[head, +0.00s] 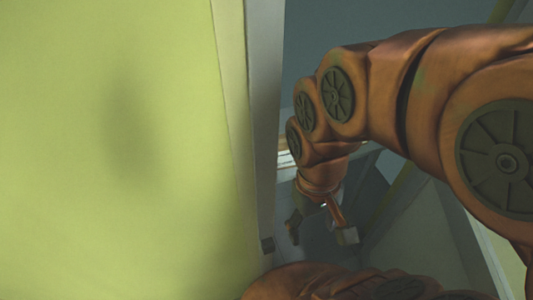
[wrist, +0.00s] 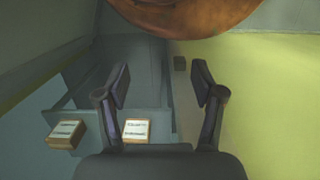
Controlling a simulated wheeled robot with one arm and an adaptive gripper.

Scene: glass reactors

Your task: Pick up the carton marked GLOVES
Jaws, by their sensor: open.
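Two small cartons with pale labelled tops show low in the wrist view. The left carton (wrist: 66,134) has brown sides, and the right carton (wrist: 136,129) stands beside it, partly hidden behind my gripper. Both labels bear dark print too small to read, so I cannot tell which is marked GLOVES. My gripper (wrist: 161,85) is open, with nothing between its fingers. In the head view my gripper (head: 321,235) hangs beyond the edge of a green panel, and I cannot make out either carton there.
A yellow-green panel (head: 120,150) fills the left of the head view, ending at a grey upright edge (head: 263,120). In the wrist view the green surface (wrist: 265,100) lies close at right. Grey-blue surfaces surround the cartons.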

